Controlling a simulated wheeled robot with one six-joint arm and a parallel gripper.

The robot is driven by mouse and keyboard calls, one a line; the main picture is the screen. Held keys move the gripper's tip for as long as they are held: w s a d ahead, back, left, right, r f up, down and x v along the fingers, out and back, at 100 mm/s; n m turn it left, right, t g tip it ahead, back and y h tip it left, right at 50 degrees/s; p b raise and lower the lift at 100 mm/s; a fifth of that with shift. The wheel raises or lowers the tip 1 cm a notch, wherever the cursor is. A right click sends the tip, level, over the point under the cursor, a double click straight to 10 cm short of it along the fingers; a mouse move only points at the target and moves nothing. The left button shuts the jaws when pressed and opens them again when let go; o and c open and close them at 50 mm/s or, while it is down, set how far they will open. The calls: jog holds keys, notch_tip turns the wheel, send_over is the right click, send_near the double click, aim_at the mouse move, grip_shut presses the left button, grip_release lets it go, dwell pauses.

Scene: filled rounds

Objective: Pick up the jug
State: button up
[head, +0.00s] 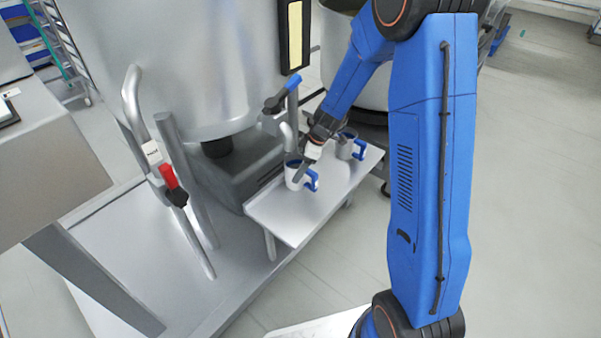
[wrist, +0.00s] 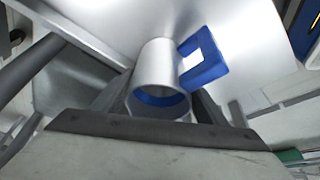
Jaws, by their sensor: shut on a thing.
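A silver jug (head: 293,180) with a blue handle and blue inside is at the near part of a small metal shelf (head: 283,220), under a tap. My gripper (head: 303,168) reaches down to it from the upper right, and its fingers are shut on the jug. In the wrist view the jug (wrist: 155,62) lies between the two dark fingers of my gripper (wrist: 160,105), with the handle out to the right. The jug looks upright at the shelf; I cannot tell whether its base touches it. My gripper hides part of the rim.
A second grey jug (head: 346,148) with a blue handle stands farther back on the shelf, close to my arm. A tap with a blue lever (head: 288,88) rises behind the held jug. A large steel tank (head: 190,60) and a red-handled valve (head: 170,178) are at the left.

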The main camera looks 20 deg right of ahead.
jog(key=shift+r, duration=0.7)
notch_tip(320, 180, up, 2)
jog(key=shift+r, duration=0.25)
jog(key=s+d, duration=0.2)
jog(key=d, duration=0.3)
jog(key=s+d, duration=0.3)
jog(key=d, duration=0.3)
jog(key=s+d, duration=0.2)
jog(key=d, duration=0.3)
jog(key=shift+s+d+f, duration=0.15)
jog(key=shift+d+f, duration=0.05)
jog(key=shift+d, duration=0.05)
